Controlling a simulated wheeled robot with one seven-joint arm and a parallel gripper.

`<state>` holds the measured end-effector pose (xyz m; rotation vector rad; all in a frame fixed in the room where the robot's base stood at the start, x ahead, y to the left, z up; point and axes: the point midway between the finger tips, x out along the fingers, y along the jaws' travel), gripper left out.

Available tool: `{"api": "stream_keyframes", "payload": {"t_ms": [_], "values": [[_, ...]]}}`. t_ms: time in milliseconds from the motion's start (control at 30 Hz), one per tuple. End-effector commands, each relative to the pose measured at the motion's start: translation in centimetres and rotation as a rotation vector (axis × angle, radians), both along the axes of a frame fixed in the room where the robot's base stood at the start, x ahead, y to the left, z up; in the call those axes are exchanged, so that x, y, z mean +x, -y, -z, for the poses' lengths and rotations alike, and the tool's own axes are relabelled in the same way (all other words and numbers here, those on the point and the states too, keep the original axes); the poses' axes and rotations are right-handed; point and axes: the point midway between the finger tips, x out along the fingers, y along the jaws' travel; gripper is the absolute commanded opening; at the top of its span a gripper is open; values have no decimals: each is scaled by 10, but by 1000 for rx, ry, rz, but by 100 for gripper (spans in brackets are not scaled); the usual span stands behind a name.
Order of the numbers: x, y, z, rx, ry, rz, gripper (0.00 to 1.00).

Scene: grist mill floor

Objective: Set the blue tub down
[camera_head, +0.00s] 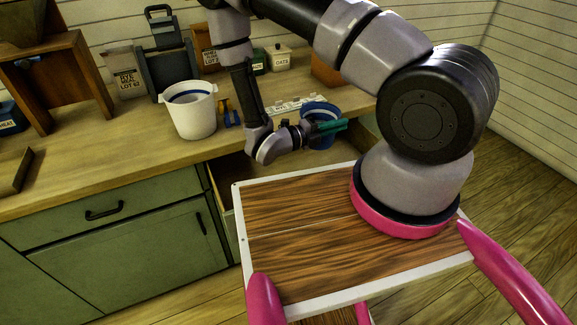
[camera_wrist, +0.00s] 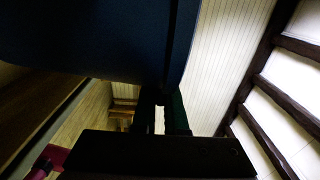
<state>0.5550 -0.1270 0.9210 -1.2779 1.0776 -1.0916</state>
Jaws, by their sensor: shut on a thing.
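The blue tub (camera_head: 318,109) is held at the front edge of the wooden counter (camera_head: 100,150), in front of a label strip. My gripper (camera_head: 328,127) has green fingers and is shut on the tub's near side. I cannot tell whether the tub touches anything below it. In the wrist view the tub's dark blue wall (camera_wrist: 90,40) fills the upper left, with the green fingers (camera_wrist: 170,115) just under it. The tub's base is partly hidden by my gripper.
A white tub (camera_head: 190,112) with a blue inside stands on the counter to the left. An open drawer (camera_head: 285,165) juts out below the counter. Behind are a dark scale-like stand (camera_head: 172,60), an oats canister (camera_head: 279,60) and a wooden stand (camera_head: 55,75).

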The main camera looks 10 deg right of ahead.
Motion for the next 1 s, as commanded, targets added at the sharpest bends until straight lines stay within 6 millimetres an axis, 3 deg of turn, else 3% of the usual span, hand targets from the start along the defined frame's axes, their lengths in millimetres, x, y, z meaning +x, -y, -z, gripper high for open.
{"api": "stream_keyframes", "payload": {"t_ms": [267, 833, 1000], "values": [[-1, -5, 7, 3, 15, 2, 0], [-3, -4, 143, 6, 14, 7, 0], [29, -11, 138, 7, 19, 6, 0]]}}
